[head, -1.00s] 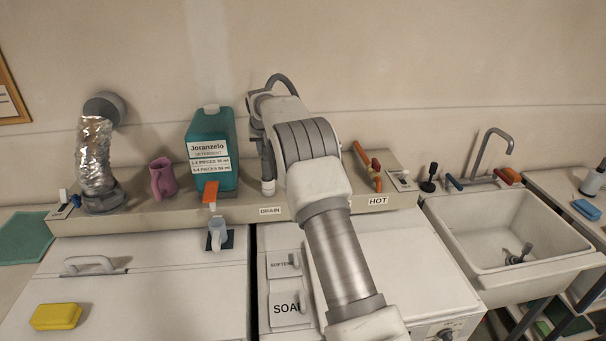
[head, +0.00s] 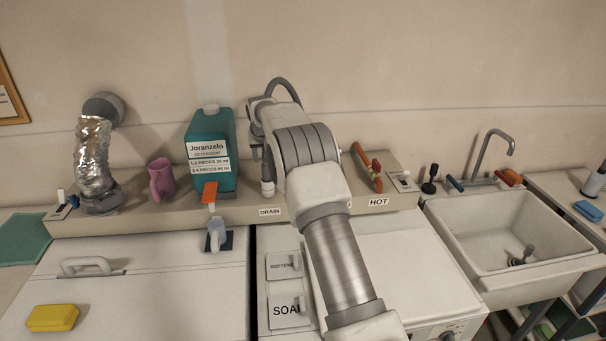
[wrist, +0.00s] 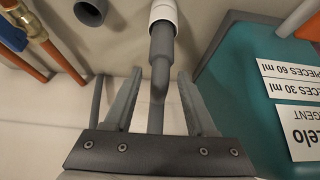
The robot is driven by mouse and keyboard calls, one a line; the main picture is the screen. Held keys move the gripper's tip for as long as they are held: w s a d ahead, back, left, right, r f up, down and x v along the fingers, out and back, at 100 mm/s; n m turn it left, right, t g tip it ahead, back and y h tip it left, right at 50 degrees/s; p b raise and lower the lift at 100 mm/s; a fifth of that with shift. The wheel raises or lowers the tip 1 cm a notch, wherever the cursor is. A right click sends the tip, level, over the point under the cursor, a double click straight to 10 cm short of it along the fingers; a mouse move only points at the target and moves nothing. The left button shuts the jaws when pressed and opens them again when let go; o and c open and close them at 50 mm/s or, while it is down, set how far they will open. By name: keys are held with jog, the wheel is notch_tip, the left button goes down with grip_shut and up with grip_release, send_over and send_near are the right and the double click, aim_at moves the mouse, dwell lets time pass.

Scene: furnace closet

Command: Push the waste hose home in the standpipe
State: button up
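The grey waste hose (wrist: 160,75) shows in the wrist view, with its thicker grey end at the mouth of the white standpipe (wrist: 163,12). How deep it sits I cannot tell. My gripper (wrist: 159,73) is open, one finger on each side of the hose, with a visible gap to both. In the head view the standpipe (head: 268,188) stands on the ledge behind the DRAIN label (head: 270,211). A grey hose arch (head: 284,84) shows above my arm.
A teal detergent jug (head: 211,150) stands left of the standpipe, close beside my gripper in the wrist view (wrist: 245,85). A pink mug (head: 162,180) and foil duct (head: 94,155) are farther left.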

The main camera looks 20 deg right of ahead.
jog(key=shift+r, duration=0.1)
jog(key=v, duration=0.7)
jog(key=shift+s+r, duration=0.25)
jog(key=shift+r, duration=0.1)
dwell(0.4)
dwell(0.4)
grip_shut()
dwell(1.4)
